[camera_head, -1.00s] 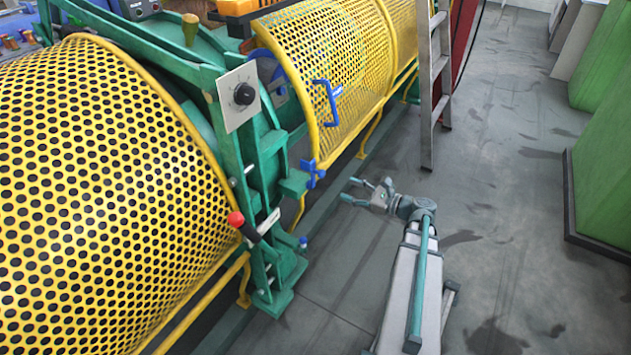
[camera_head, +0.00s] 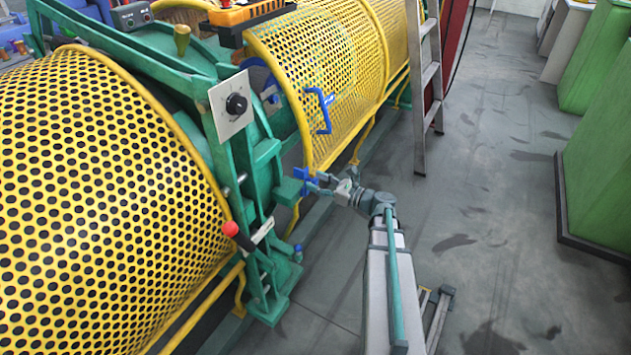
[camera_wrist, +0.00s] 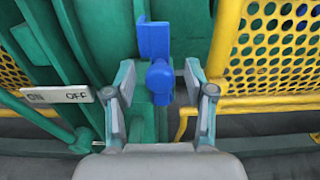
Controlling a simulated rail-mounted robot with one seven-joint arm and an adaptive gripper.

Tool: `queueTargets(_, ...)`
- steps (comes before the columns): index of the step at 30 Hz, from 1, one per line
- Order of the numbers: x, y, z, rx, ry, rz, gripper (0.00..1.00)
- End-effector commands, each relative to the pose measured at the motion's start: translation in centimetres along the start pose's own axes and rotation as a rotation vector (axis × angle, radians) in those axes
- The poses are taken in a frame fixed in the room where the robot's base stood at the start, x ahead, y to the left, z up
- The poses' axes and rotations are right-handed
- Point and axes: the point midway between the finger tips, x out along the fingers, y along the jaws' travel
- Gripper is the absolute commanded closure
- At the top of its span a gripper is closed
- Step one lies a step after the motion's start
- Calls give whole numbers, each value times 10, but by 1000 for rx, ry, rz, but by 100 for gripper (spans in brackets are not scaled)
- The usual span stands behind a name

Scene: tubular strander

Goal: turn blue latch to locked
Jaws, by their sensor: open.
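The blue latch (camera_wrist: 159,75) is in the middle of the wrist view, with a flat upper plate and a rounded knob below it. My gripper (camera_wrist: 158,80) is open, with one finger on each side of the knob. A small gap shows on both sides, so the fingers look apart from it. In the head view the blue latch (camera_head: 303,178) is at the lower corner of the yellow mesh guard, partly hidden by my gripper (camera_head: 318,184). A label reading "OFF" (camera_wrist: 62,95) is left of my gripper in the wrist view.
A yellow mesh guard (camera_head: 340,60) with a blue handle (camera_head: 320,110) is above the latch. A green frame with a dial plate (camera_head: 233,104) and a red-tipped lever (camera_head: 231,229) is to the left. A ladder (camera_head: 428,90) stands behind.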

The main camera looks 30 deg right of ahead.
Motion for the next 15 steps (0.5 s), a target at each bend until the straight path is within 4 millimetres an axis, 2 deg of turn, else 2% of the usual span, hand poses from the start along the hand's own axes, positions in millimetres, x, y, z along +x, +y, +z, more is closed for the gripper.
queueTargets(4,8,0,0,0,0,-1,46)
queueTargets(12,10,0,0,-1,1,-1,46)
queueTargets(13,10,0,0,-1,1,-1,48)
queueTargets(15,10,0,0,-1,1,-1,59)
